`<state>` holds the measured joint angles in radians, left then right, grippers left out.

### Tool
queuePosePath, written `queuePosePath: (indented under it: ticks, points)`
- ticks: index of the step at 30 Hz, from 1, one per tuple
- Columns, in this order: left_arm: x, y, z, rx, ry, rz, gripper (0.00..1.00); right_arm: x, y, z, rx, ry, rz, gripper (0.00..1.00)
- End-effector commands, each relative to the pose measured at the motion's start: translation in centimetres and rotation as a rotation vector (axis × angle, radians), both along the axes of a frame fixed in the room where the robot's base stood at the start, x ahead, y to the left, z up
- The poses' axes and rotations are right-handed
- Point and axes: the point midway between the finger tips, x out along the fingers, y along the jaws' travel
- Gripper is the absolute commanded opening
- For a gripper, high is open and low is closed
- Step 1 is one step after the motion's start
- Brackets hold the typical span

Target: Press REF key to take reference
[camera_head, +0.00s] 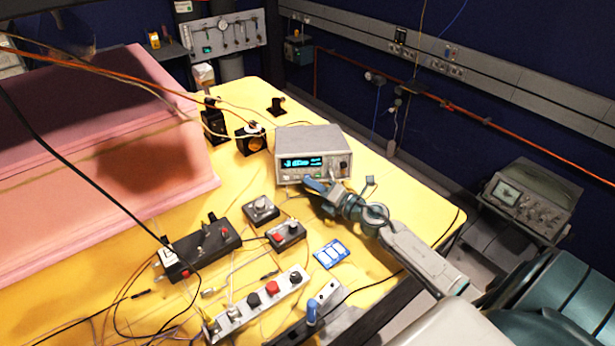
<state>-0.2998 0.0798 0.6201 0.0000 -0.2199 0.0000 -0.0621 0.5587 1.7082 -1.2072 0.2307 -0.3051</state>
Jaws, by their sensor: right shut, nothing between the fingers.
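A grey box instrument (312,154) with a lit cyan display (303,162) stands on the yellow table. Its front panel has a knob at the right and small keys along the bottom, too small to read. My right gripper (324,180) is shut and empty, with its tips at the lower front of the instrument. The gripper covers part of the bottom of the panel. I cannot tell whether the tips touch a key. My left gripper is not in view.
Pink foam blocks (180,165) fill the left side. Small control boxes (286,234), a black box (200,248), a switch strip (262,300), a blue card (331,253) and loose cables lie on the yellow table (385,215). Cables hang across the left.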

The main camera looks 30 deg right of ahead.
Motion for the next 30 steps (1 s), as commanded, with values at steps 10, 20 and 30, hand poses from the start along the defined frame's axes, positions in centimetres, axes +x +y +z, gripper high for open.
queuePosePath:
  ticks: [10, 20, 30]
  points:
    - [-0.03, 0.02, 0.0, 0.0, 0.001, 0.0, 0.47, 0.0, 0.0, 0.0, 0.0, 0.0, 0.0, 0.0]
    - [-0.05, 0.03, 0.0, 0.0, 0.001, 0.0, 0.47, 0.0, 0.0, 0.0, 0.0, 0.0, 0.0, 0.0]
    - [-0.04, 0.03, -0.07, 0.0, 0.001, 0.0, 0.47, 0.64, -0.33, -0.13, 0.0, 0.0, -0.001, 0.0]
